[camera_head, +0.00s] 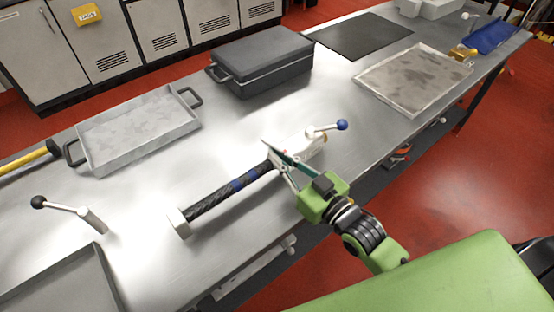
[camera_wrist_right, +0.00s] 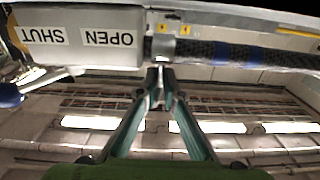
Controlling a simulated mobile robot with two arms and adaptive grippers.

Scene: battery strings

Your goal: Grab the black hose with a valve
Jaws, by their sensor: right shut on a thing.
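The black hose (camera_head: 225,190) has a braided surface and blue bands, with a white end block (camera_head: 180,222) and a pale valve (camera_head: 313,142) with a blue ball handle (camera_head: 341,125). It lies across the metal table. My right gripper (camera_head: 272,157) is shut on the hose close to the valve. In the right wrist view, the right gripper's fingertips (camera_wrist_right: 160,72) meet at the collar between the black hose (camera_wrist_right: 235,54) and the white valve body (camera_wrist_right: 85,38), which is marked OPEN and SHUT. My left gripper is not in view.
A grey case (camera_head: 262,65), a metal tray with handles (camera_head: 140,128) and a flat tray (camera_head: 415,80) stand farther back on the table (camera_head: 140,265). Bare tabletop surrounds the hose.

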